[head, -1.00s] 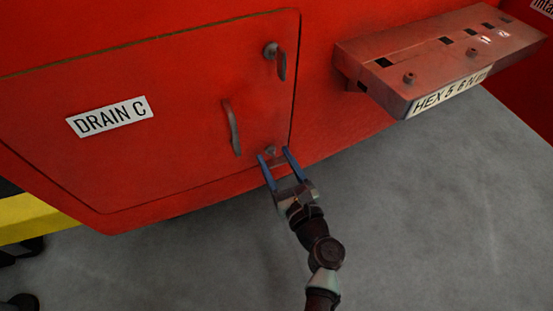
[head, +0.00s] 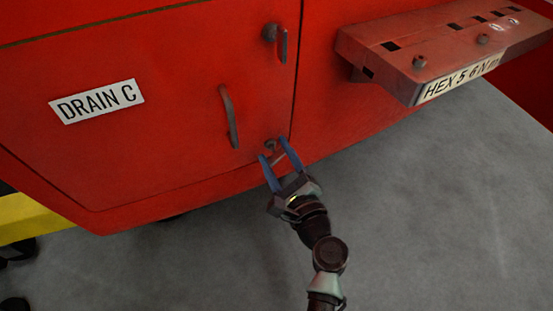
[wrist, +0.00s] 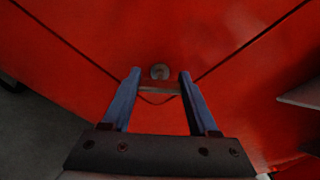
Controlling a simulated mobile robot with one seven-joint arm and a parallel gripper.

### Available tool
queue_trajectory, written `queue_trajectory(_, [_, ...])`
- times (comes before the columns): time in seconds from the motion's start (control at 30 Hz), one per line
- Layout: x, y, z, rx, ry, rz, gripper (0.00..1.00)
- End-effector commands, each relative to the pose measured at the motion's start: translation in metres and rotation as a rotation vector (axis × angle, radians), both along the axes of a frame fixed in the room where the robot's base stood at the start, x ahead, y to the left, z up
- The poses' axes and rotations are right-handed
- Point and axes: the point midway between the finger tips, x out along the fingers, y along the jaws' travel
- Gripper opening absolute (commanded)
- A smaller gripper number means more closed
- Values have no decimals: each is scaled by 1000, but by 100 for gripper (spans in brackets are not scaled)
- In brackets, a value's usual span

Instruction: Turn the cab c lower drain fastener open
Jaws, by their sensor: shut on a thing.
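The red hatch door labelled DRAIN C (head: 97,101) fills the left of the head view. Its lower fastener (head: 270,145) is at the door's lower right corner, with a round head that also shows in the wrist view (wrist: 160,72). My gripper (head: 273,149) is at this fastener, its blue fingers on either side. In the wrist view, my gripper (wrist: 160,80) is shut on the fastener's short lever (wrist: 160,89), which spans crosswise between the fingers just below the round head. In the head view the fingers partly hide the lever.
An upper fastener with a hanging lever (head: 282,44) and a curved door handle (head: 230,115) are on the same door. A red tool shelf labelled HEX 5 6 Nm (head: 459,80) juts out at the right. Grey floor below is clear.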

Motion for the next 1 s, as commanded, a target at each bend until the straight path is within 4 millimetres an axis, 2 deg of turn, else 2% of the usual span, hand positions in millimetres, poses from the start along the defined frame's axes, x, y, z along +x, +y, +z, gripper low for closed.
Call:
queue_trajectory(0.6, [0,0,-4,-533,-220,0,4])
queue_trajectory(1.0, [0,1,-3,-764,-314,0,4])
